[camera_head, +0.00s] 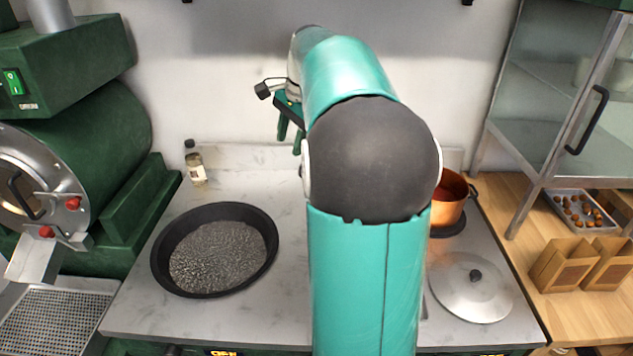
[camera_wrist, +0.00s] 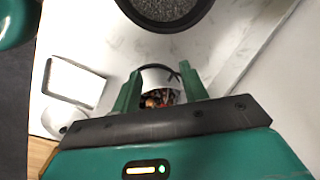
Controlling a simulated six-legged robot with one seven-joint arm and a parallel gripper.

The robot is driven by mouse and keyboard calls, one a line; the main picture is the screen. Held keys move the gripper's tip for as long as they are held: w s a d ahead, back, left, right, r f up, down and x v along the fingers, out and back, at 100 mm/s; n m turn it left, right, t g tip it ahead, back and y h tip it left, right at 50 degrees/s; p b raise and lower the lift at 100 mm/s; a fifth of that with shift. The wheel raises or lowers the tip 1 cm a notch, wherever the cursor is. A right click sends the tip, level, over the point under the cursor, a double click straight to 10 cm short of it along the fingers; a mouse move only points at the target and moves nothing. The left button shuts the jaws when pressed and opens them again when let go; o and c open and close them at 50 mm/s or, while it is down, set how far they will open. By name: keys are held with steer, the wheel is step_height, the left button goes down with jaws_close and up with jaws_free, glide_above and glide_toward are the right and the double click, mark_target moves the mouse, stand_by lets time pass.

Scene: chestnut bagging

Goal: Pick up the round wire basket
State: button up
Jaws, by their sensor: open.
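My gripper (camera_head: 291,133) points down near the back wall in the head view, left of my arm. Its two green fingers are apart in the wrist view (camera_wrist: 160,72), with nothing held. Between and beyond them is a round thing with a thin dark rim (camera_wrist: 157,64) and brown pieces inside, which looks like the round wire basket. The fingers and palm partly cover it, and I cannot tell whether they touch it. In the head view my arm hides that part of the counter, and I see no basket there.
A black pan (camera_head: 222,252) sits left on the marble counter (camera_head: 290,325). A copper pot (camera_head: 449,205) and steel lid (camera_head: 470,288) are right of my arm. A green machine (camera_head: 80,165) stands left; a cabinet (camera_head: 560,120) and paper bags (camera_head: 562,268) are right. The wall is close behind.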

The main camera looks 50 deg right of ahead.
steer(key=s+d+f+m, duration=0.2)
steer(key=d, duration=0.4)
steer(key=s+d+f+m+y, duration=0.1)
steer(key=s+d+f+m, duration=0.1)
steer(key=d, duration=0.5)
steer(key=s+d+f+m+t, duration=0.1)
steer(key=s+d+f+m, duration=0.1)
steer(key=d+m, duration=0.2)
steer(key=shift+d+f+y, duration=0.2)
steer(key=shift+d, duration=0.65)
steer(key=shift+d+f+y, duration=0.15)
steer(key=shift+d+y, duration=0.05)
steer(key=shift+d, duration=0.6)
steer(key=x, duration=1.3)
steer(key=shift+s+d, duration=0.1)
steer(key=shift+s, duration=0.1)
jaws_close()
